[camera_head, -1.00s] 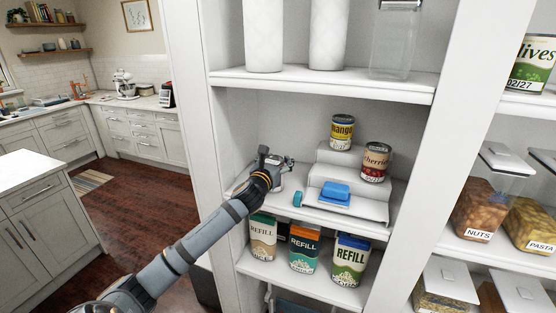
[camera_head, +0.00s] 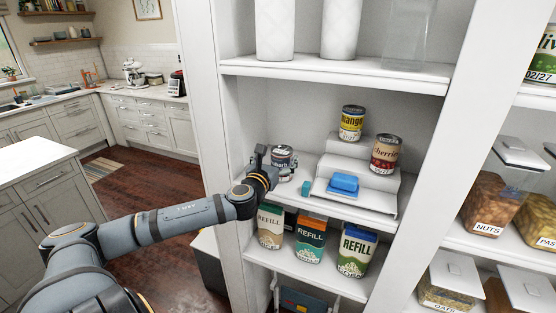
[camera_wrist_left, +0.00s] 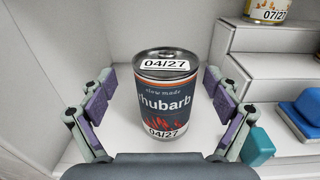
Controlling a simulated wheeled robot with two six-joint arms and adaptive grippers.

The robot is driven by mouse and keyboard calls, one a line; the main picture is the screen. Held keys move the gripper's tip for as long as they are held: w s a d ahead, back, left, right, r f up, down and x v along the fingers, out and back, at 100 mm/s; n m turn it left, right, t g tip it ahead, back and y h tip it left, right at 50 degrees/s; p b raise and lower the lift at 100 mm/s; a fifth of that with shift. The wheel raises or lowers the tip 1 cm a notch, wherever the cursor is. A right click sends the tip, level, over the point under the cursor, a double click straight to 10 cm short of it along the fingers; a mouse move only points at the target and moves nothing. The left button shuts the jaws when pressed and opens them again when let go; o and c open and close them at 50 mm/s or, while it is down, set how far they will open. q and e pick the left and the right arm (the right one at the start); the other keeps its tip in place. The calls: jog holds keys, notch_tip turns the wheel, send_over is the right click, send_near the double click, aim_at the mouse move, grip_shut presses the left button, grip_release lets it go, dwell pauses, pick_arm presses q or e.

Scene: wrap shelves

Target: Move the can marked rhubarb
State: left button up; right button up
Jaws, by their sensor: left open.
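The rhubarb can (camera_head: 284,160), dark blue-grey with a silver lid, stands upright on the middle shelf (camera_head: 330,205), left of the white stepped riser. In the left wrist view the can (camera_wrist_left: 163,100) shows its "rhubarb" label and 04/27 tags on lid and front. My left gripper (camera_head: 272,166) is at the can's near side. Its two fingers (camera_wrist_left: 160,108) are open, one on either side of the can, with a gap showing at the left. My right gripper is not in view.
The white riser (camera_head: 352,172) holds a mango can (camera_head: 352,123) and a cherries can (camera_head: 386,154). A blue block (camera_head: 344,184) sits on its low step; a small teal block (camera_head: 306,187) is beside it. Refill cartons (camera_head: 311,238) stand on the shelf below.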

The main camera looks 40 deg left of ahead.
pick_arm(q)
jog(key=shift+s+d, duration=0.4)
jog(key=shift+d, duration=0.05)
dwell(0.5)
